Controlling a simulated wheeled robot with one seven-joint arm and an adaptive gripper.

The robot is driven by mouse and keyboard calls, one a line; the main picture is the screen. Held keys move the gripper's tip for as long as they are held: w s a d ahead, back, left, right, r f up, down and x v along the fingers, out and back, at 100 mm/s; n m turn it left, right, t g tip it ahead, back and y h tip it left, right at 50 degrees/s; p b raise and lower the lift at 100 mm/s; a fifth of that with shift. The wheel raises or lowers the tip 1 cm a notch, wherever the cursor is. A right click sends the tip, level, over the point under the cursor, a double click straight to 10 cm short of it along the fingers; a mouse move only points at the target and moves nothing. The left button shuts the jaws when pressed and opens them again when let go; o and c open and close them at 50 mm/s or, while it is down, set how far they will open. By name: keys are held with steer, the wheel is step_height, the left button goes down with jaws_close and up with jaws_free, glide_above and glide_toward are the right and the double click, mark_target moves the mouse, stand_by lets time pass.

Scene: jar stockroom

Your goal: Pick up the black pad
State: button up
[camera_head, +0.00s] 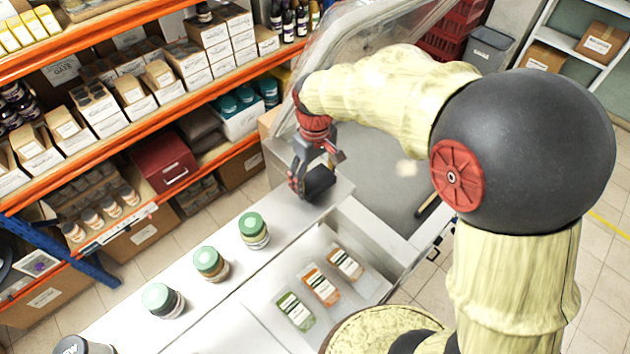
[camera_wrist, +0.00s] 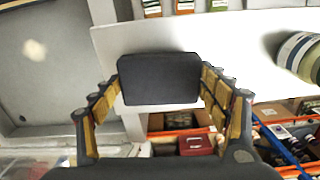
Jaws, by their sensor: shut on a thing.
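The black pad (camera_head: 320,181) is a small dark block with rounded corners at the far end of the white counter. My gripper (camera_head: 307,184) is shut on it. In the wrist view the pad (camera_wrist: 160,79) sits between the two yellow-lined fingers of my gripper (camera_wrist: 160,90), which touch its left and right sides. The counter's white surface lies behind the pad in that view. I cannot tell whether the pad still touches the counter.
Several green-lidded jars (camera_head: 211,263) stand in a row on the white counter (camera_head: 232,290). A white bin (camera_head: 352,283) beside it holds 3 labelled packets. Orange-edged shelves (camera_head: 120,178) full of boxes stand at the left. A clear panel (camera_head: 380,40) rises behind my gripper.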

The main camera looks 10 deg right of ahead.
steer(key=d+r, duration=0.1)
steer(key=r, duration=0.1)
steer(key=d+r+b, duration=0.1)
steer(key=d+r, duration=0.2)
steer(key=r, duration=0.1)
steer(key=shift+s+d+r, duration=0.15)
steer(key=shift+s+r, duration=0.05)
steer(key=shift+s, duration=0.15)
steer(key=s+d+r+b, duration=0.2)
steer(key=d+r, duration=0.3)
steer(key=d, duration=0.4)
steer(key=shift+d, duration=0.25)
steer(key=o, duration=0.4)
steer(key=shift+c, duration=0.2)
steer(key=c, duration=0.4)
steer(key=shift+c, duration=0.2)
